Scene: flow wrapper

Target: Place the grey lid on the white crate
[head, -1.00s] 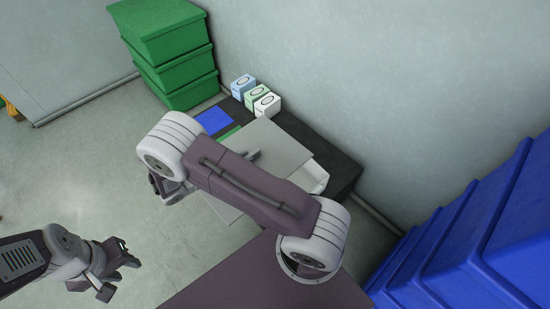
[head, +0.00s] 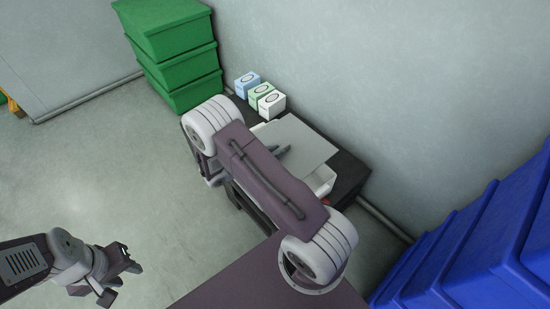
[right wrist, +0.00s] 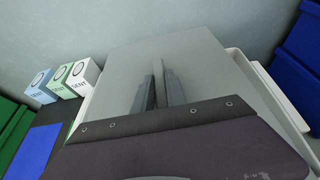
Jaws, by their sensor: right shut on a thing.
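The flat grey lid (head: 308,143) is over the white crate (head: 323,181) on the dark table. My right gripper (head: 283,151) is shut on the lid, its fingers at the lid's upper face; my arm hides part of it in the head view. In the right wrist view the lid (right wrist: 215,70) spans most of the crate, whose white rim (right wrist: 265,85) shows along the right side. My right fingers (right wrist: 158,85) are close together there. I cannot tell whether the lid touches the rim. My left gripper (head: 120,280) is open and empty, well left of the table.
Blue, green and white small boxes (head: 270,103) stand at the table's back left; a blue mat (right wrist: 32,155) lies near them. Green bins (head: 180,55) are stacked behind left. Large blue bins (head: 480,240) stand at right. A wall runs behind the table.

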